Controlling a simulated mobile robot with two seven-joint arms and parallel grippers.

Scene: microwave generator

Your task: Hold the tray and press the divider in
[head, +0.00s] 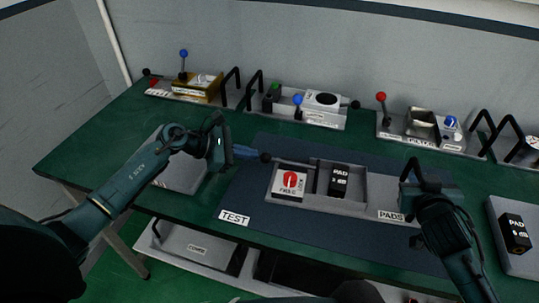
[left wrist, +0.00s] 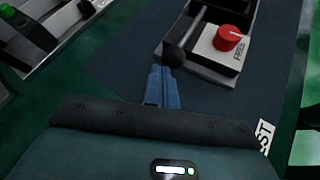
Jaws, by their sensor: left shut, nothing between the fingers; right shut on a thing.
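The grey tray (head: 345,205) lies on the dark blue mat and holds a block with a red knob (head: 290,181) on the left and a black PAD block (head: 339,181) in the compartment beside it. A thin upright divider (head: 315,180) stands between them. A rod with a black ball knob (head: 265,157) sticks out at the tray's left end; the knob also shows in the left wrist view (left wrist: 173,56). My left gripper (head: 256,154) is shut and empty, its blue fingertips at the knob; contact is unclear. My right gripper (head: 412,178) is shut on the tray's right-end handle, partly hidden.
Several other trays with levers and knobs line the back of the green table, including one with a red-ball lever (head: 381,97). Another tray with a PAD block (head: 514,233) is at the right edge. The mat (head: 285,225) is clear in front.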

